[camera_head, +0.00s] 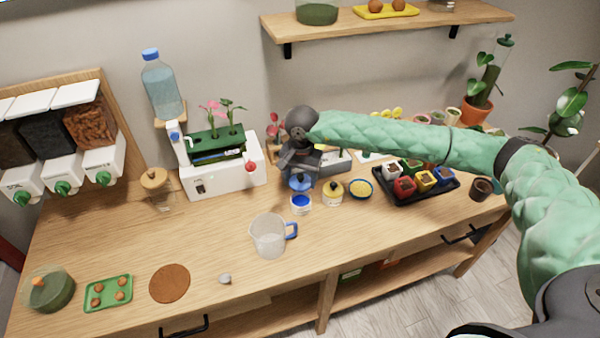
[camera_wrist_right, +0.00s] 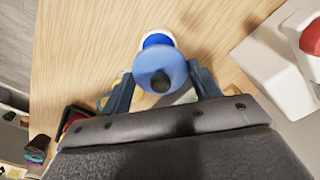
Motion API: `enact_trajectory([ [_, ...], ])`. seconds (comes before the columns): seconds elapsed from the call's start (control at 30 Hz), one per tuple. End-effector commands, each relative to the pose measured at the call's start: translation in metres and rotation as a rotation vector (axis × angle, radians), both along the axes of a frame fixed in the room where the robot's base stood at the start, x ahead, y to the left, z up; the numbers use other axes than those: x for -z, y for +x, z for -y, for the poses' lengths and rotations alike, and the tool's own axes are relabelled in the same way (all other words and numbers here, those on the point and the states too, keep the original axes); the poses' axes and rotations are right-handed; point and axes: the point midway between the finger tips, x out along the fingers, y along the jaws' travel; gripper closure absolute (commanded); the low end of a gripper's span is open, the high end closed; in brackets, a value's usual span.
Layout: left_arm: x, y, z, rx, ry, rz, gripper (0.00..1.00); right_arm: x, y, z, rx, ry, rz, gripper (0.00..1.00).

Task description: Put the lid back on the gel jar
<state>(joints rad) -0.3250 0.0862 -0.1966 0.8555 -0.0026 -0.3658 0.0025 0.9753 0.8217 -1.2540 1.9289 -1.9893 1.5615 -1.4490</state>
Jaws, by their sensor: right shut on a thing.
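The gel jar (camera_head: 301,205) is a small white jar with blue gel showing in its open top, standing on the wooden worktop. My right gripper (camera_head: 299,174) is shut on the blue lid (camera_head: 300,183), which has a dark knob. The lid is held just above and behind the jar in the head view, apart from it as far as I can tell. In the right wrist view the lid (camera_wrist_right: 158,66) sits between the fingers and hides most of the jar (camera_wrist_right: 157,38). My left gripper is not in view.
A yellow-labelled jar (camera_head: 332,193) and a yellow bowl (camera_head: 361,190) stand close right of the gel jar. A clear jug (camera_head: 268,238) is in front. A white machine (camera_head: 222,179) stands left, and a black tray (camera_head: 440,190) of small pots right.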

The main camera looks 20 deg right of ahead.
Motion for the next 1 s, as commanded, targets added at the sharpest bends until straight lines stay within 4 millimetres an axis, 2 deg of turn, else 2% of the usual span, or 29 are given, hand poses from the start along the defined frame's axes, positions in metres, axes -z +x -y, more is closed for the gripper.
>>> enact_trajectory([
  [0.53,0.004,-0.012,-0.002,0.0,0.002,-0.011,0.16,0.041,-0.001,0.0,-0.002,0.0,-0.001,0.6],
  [1.0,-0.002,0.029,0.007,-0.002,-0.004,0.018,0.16,0.055,0.0,0.0,-0.003,0.0,0.0,0.6],
])
